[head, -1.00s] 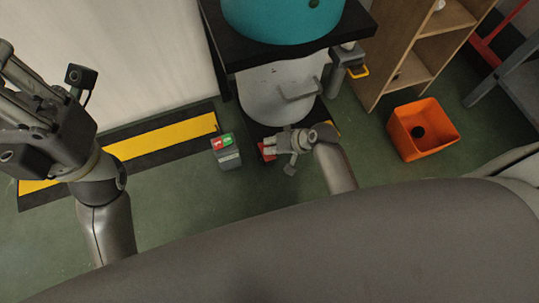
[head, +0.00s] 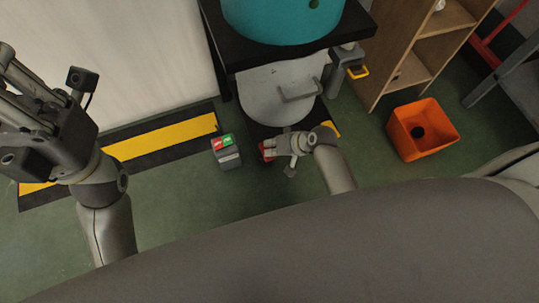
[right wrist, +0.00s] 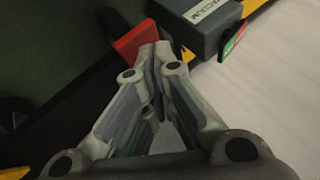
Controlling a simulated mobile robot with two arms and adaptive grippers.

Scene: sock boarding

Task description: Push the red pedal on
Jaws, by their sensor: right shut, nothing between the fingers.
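The red pedal (head: 266,151) is low at the floor, in front of the machine with the grey curved front. My right gripper (head: 274,149) is shut and empty beside it and partly covers it in the head view. In the right wrist view the red pedal (right wrist: 136,39) shows just left of the shut fingertips (right wrist: 154,50). I cannot tell whether they touch it. My left gripper (head: 12,105) is raised at the left edge, far from the pedal; its fingers are partly cut off.
A grey box (head: 228,160) with red and green buttons stands left of the pedal. The machine's grey front (head: 275,95) is behind it. An orange bin (head: 423,132) and a wooden shelf (head: 405,60) stand to the right. Green floor (head: 180,200) is clear in front.

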